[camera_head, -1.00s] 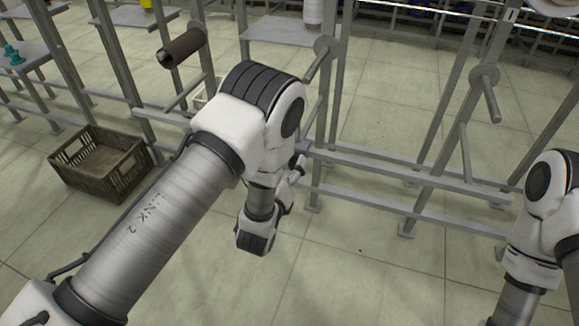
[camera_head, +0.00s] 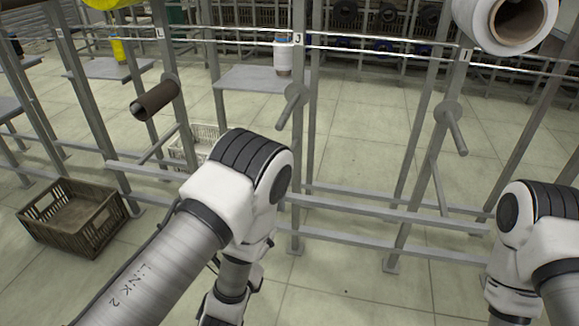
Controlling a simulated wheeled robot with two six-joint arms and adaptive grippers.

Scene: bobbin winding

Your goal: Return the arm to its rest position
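My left arm (camera_head: 215,215) comes in from the lower left and bends down at its elbow in front of the metal frame. My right arm (camera_head: 530,235) shows at the lower right edge, also bent down. Neither gripper's fingertips can be made out; the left arm's lower links run off the bottom edge, and the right arm's far end is out of view. No held object shows.
The metal frame (camera_head: 345,202) with pegs stands ahead. A brown tube (camera_head: 156,100) sits on a left peg, a large white bobbin (camera_head: 490,24) at upper right. A white spool (camera_head: 283,57) stands on a shelf (camera_head: 245,80). A brown crate (camera_head: 72,218) is on the floor at left.

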